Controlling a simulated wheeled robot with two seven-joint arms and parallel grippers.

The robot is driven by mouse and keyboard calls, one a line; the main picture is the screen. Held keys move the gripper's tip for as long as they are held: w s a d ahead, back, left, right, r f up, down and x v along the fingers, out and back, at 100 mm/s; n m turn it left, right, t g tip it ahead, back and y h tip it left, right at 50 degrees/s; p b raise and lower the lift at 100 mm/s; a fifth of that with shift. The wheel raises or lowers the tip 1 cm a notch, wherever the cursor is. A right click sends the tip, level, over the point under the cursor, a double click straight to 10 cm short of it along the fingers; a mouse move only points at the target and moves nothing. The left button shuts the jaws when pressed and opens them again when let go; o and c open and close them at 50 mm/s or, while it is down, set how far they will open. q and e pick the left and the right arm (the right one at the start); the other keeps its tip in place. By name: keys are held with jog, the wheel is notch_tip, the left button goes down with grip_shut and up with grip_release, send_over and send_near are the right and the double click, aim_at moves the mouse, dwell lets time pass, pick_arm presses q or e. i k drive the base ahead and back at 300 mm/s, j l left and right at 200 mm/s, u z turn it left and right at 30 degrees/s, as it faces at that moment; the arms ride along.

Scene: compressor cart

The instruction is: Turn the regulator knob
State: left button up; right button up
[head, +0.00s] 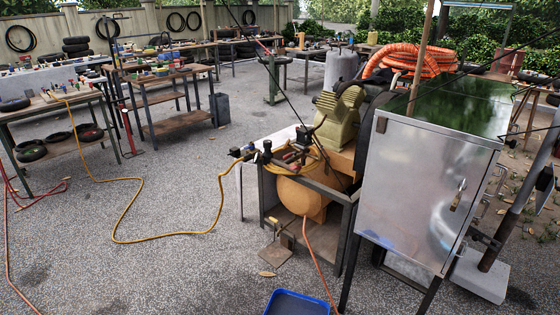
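The compressor cart stands right of centre, with an orange tank (303,198) in a dark metal frame (345,228) and an olive-green pump (338,120) above it. Small black and red fittings sit at the tank's left upper end. One black upright fitting (266,148) is near the yellow hose's end, and another dark knob-like part (303,134) is just right of it. Both are small, and I cannot tell which one is the regulator knob or how it is turned. Neither of my grippers shows in the head view.
A metal cabinet (425,185) stands close on the cart's right, with an orange coiled hose (412,58) behind its top. A blue tray (297,303) lies in front. A yellow hose (128,220) crosses the gravel, otherwise mostly clear at left. Workbenches (170,75) stand behind.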

aim_at(267, 145)
jog(key=i+j+u, duration=0.2)
jog(key=j, duration=0.2)
jog(key=j+u, duration=0.2)
jog(key=j, duration=0.2)
jog(key=i+j+u, duration=0.15)
jog(key=j, duration=0.2)
jog(key=i+j+u, duration=0.15)
jog(key=i+j, duration=0.2)
jog(key=i+j+u, duration=0.2)
jog(key=i, duration=0.4)
jog(key=i+j+u, duration=0.15)
jog(key=i, duration=0.3)
jog(key=i+l+z, duration=0.15)
jog(key=i+z, duration=0.6)
jog(key=i, duration=0.15)
jog(key=i+j+z, duration=0.1)
jog(key=i+z, duration=0.3)
jog(key=i+j+z, duration=0.35)
jog(key=i+l, duration=0.1)
